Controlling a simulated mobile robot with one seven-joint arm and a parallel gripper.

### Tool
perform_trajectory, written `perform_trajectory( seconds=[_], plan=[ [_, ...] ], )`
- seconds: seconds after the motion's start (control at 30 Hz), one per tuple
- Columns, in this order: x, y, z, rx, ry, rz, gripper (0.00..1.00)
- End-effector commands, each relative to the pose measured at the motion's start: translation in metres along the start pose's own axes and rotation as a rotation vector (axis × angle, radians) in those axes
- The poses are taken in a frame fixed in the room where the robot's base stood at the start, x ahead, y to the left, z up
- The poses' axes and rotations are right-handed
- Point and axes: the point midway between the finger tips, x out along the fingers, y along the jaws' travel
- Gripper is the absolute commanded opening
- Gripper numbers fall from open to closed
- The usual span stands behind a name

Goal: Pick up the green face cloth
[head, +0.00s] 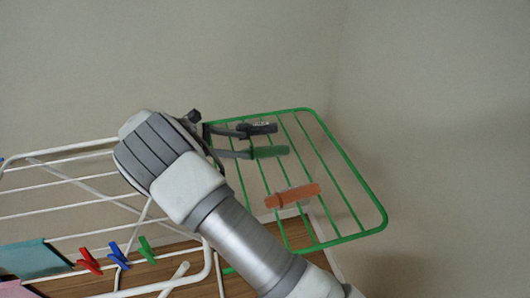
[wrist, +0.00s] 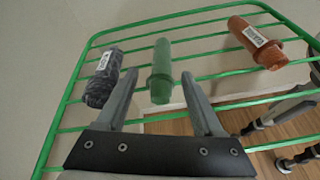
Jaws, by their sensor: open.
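The green face cloth (head: 269,152) is a rolled cloth lying on the green wire rack (head: 357,184). In the wrist view the green face cloth (wrist: 161,72) sits between the fingertips of my gripper (wrist: 160,82), with a visible space on each side. My gripper (head: 246,144) is open and empty, reaching over the rack from the left in the head view. The fingers do not touch the cloth in the wrist view. I cannot tell the exact height gap.
A dark grey rolled cloth (wrist: 103,78) lies left of the green one, and an orange rolled cloth (wrist: 257,42) lies right. White drying-rack bars (head: 60,178) carry red, blue and green clips (head: 119,255) and hanging cloths (head: 34,258). A plain wall stands behind.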

Motion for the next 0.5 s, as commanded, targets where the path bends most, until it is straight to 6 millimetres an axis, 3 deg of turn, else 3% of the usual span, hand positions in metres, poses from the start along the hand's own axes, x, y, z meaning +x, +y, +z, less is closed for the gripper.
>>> perform_trajectory(
  seconds=[0.1, 0.37, 0.5],
  plan=[
    [0.021, -0.001, 0.000, 0.001, -0.001, -0.003, 0.69],
    [0.040, -0.001, -0.002, 0.001, 0.000, -0.001, 0.69],
    [0.061, -0.003, -0.006, 0.000, -0.002, -0.002, 0.69]
  ],
)
